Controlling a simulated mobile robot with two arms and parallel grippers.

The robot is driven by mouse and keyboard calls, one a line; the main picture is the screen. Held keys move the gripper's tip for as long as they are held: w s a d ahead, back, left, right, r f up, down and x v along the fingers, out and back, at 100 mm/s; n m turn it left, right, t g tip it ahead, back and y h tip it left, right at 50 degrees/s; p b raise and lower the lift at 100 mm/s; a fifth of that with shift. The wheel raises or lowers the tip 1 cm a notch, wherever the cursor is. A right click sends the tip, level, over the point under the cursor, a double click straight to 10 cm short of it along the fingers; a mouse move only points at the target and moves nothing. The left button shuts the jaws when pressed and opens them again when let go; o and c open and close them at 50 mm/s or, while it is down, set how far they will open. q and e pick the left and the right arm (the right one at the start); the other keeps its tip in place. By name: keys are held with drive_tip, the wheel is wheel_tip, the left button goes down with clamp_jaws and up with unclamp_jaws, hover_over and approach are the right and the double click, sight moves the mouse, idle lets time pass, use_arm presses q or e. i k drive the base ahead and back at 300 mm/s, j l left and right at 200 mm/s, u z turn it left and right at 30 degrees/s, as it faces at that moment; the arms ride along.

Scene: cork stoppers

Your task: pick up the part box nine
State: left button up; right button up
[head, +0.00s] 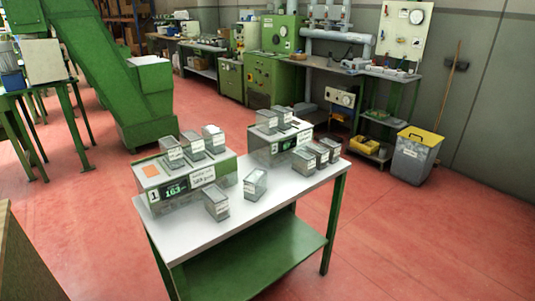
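Several small grey part boxes with white labels stand on a white-topped green table in the middle of the head view. Two stand apart near the front: one box (216,205) and another box (255,184). A row of three, with its middle box (318,155), stands at the right end. More boxes sit on two scales, such as a box (193,146) on the left scale and a box (267,122) on the right one. The labels are too small to read, so I cannot tell which is box nine. Neither gripper is in view.
The table (280,201) carries the left scale (182,182), marked 1, and the right scale (262,147). A green lower shelf (250,262) lies beneath. A green machine (120,90) stands behind left, a yellow-lidded bin (412,158) at right. Red floor is clear in front right.

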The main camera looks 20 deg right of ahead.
sight(322, 154)
drive_tip(key=i+l+u, duration=0.1)
drive_tip(key=l+u, duration=0.3)
drive_tip(key=l, duration=0.15)
drive_tip(key=l+u, duration=0.4)
drive_tip(key=l, duration=0.15)
drive_tip(key=l+u, duration=0.35)
drive_tip(key=l, duration=0.25)
